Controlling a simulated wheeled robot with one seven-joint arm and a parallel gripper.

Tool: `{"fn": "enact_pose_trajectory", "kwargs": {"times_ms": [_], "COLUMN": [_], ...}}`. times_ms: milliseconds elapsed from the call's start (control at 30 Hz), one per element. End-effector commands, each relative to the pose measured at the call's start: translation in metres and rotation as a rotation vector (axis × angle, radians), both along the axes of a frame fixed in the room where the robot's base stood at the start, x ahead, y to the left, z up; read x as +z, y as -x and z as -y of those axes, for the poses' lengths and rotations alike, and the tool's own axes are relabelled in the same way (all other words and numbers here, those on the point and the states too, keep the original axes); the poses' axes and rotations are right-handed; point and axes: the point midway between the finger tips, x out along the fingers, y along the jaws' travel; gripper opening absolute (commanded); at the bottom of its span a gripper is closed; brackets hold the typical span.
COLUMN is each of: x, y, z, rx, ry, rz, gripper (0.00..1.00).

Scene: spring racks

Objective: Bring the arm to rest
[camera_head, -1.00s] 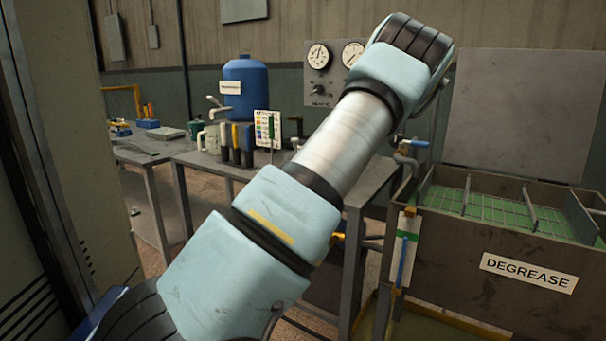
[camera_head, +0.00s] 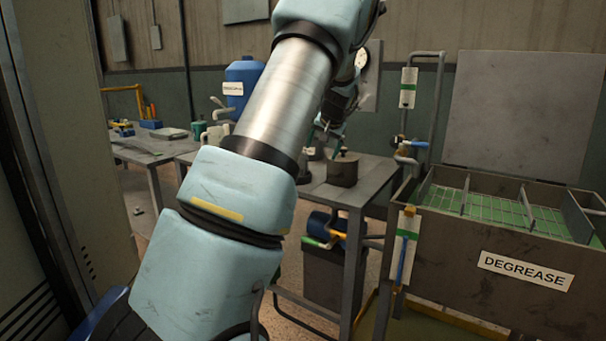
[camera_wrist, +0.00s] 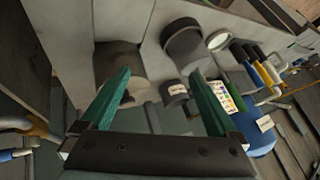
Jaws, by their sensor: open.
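My gripper (camera_wrist: 158,105) is open in the wrist view, with its two green fingers spread apart and nothing between them. In the head view my arm rises from the lower left and bends over at the top. The end of it (camera_head: 328,125) hangs above the grey workbench (camera_head: 365,190), partly hidden behind my own arm links.
The degrease tank (camera_head: 480,250) with green mesh compartments stands at right. A blue drum (camera_head: 243,80) and a mug are on the bench to the left. A dark bin (camera_head: 322,275) is under the bench. A locker-like panel (camera_head: 65,150) stands close at left.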

Motion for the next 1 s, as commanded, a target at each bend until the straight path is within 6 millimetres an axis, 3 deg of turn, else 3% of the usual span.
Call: {"fn": "enact_pose_trajectory", "kwargs": {"times_ms": [33, 200, 400, 500, 600, 733, 1000], "x": [-0.005, -0.034, -0.058, -0.067, -0.074, -0.079, -0.08], "y": [0.023, 0.124, 0.259, 0.314, 0.353, 0.379, 0.383], "z": [-0.025, -0.079, -0.111, -0.119, -0.124, -0.127, -0.127], "rx": [0.036, 0.126, 0.197, 0.219, 0.237, 0.248, 0.248], "ry": [0.035, 0.151, 0.244, 0.265, 0.275, 0.28, 0.279], "rz": [-0.047, -0.209, -0.365, -0.419, -0.456, -0.48, -0.485], "gripper": [0.95, 0.95, 0.95, 0.95, 0.95, 0.95, 0.95]}}
